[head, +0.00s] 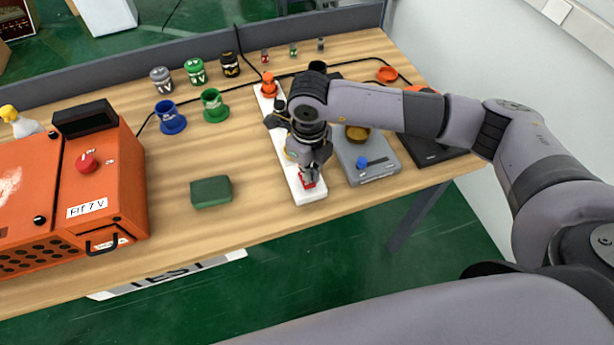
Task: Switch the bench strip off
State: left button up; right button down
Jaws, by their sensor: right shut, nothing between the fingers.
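The bench strip (285,150) is a long white power strip lying lengthwise on the wooden bench, with an orange plug (269,86) at its far end. A red switch (308,182) sits at its near end. My right gripper (308,178) points down over that near end, shut and empty, with its fingertips at the red switch. The fingers partly cover the switch, so I cannot tell its position or whether they touch it. The gripper and wrist also hide part of the strip's middle. My left gripper is not in view.
A grey device with a blue knob (361,162) stands close right of the strip. A dark green block (211,192) lies to the left, and an orange machine (100,190) stands at the far left. Blue (170,117) and green (214,105) cups stand behind. The bench front is mostly clear.

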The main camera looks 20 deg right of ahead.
jog(key=shift+f+b, duration=1.25)
jog(key=shift+f, duration=0.05)
dwell(0.9)
jog(key=shift+r, duration=0.2)
jog(key=shift+r+p, duration=0.5)
jog(key=shift+r, duration=0.1)
jog(key=shift+r+p, duration=1.25)
jog(key=shift+r, duration=1.5)
